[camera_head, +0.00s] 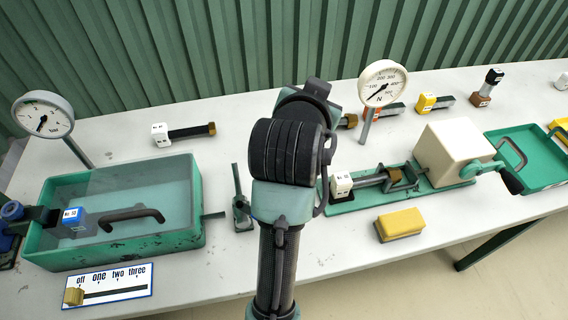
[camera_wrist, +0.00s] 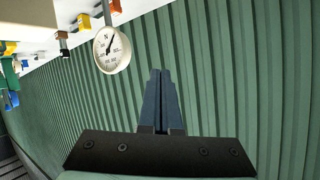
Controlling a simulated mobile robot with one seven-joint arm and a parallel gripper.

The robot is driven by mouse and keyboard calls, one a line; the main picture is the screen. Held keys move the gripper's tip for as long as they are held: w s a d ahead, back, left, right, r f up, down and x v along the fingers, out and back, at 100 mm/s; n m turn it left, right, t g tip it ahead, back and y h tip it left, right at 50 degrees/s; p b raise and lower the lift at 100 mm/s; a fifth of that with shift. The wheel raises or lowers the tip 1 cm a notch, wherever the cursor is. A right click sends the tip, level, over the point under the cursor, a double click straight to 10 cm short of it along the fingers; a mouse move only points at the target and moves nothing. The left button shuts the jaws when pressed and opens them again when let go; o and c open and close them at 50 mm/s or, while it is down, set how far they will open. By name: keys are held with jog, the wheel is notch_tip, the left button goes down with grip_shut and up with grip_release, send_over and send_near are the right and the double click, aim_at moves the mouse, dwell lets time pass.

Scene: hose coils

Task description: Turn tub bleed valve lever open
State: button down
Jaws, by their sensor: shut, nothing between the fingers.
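A blue knob (camera_head: 12,210) sits at the tub's left end. My gripper (camera_wrist: 160,76) is shut and empty, pointing at the green wall; in the head view my arm hides it.
A pressure gauge (camera_head: 43,114) stands behind the tub, and a force gauge (camera_head: 382,84) stands at the back middle. A slider panel (camera_head: 108,286) lies in front of the tub. A crank rig (camera_head: 460,150), a yellow block (camera_head: 400,224) and a green tray (camera_head: 530,155) are at right.

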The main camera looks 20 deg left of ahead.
jog(key=s+a+f+m+g+h+p, duration=0.1)
jog(key=s+a+f+g+h+p, duration=0.15)
jog(key=s+f+g+p, duration=0.85)
jog(key=shift+t, duration=0.8)
jog(key=x, duration=0.3)
jog(key=p+x, duration=0.1)
jog(key=x, duration=0.1)
jog(key=p+x, duration=0.1)
jog(key=x, duration=0.2)
jog(key=shift+a+f, duration=0.3)
jog(key=shift+f, duration=0.1)
jog(key=s+p, duration=0.2)
jog(key=s, duration=0.1)
jog(key=shift+s+a+r+p, duration=0.1)
jog(key=shift+a+p, duration=0.2)
jog(key=shift+a, duration=0.05)
jog(key=shift+s+a, duration=0.1)
jog(key=shift+s, duration=0.3)
